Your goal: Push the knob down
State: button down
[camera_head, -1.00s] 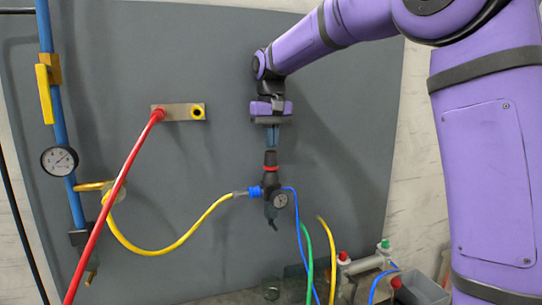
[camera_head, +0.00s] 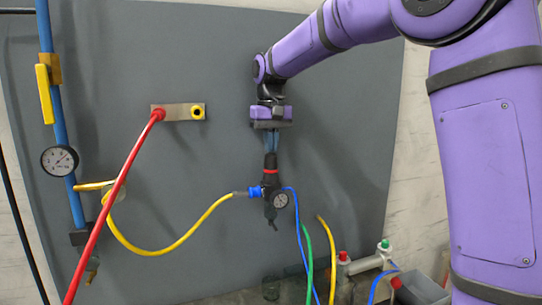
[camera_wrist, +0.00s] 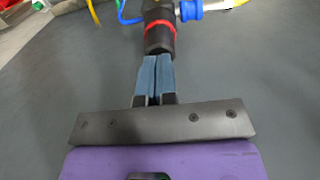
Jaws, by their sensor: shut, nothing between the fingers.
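The knob (camera_head: 270,161) is the black cap on top of the pressure regulator, above a red ring. In the wrist view the knob (camera_wrist: 159,40) is dark and ribbed, with the red ring beyond it. My gripper (camera_head: 271,150) is above the knob, pointing down, its blue-grey fingers closed together. In the wrist view the fingertips of my gripper (camera_wrist: 157,58) are at the top end of the knob; whether they touch it I cannot tell. The regulator body with its round gauge (camera_head: 280,200) hangs below.
A yellow hose (camera_head: 170,250) joins the regulator's left side at a blue fitting (camera_head: 254,192). Blue and green hoses (camera_head: 309,250) run below right. A red hose (camera_head: 110,195) and a blue pipe with a gauge (camera_head: 60,160) are at left. The grey panel (camera_head: 345,130) right of the regulator is clear.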

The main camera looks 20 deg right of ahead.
jog(key=shift+r, duration=2.85)
jog(key=shift+s+d+r, duration=0.1)
jog(key=shift+s+d, duration=0.05)
jog(key=shift+s, duration=0.25)
jog(key=s+d+f+t, duration=0.1)
jog(key=s+d+f, duration=0.1)
jog(key=s, duration=0.9)
jog(key=s+d+f+t, duration=0.2)
jog(key=s+f, duration=0.3)
jog(key=s, duration=0.6)
jog(key=s+d+f+t, duration=0.2)
jog(key=s+f, duration=0.2)
jog(key=s, duration=0.7)
jog(key=shift+d+f, duration=0.15)
jog(key=shift+d, duration=0.15)
jog(key=shift+s, duration=0.1)
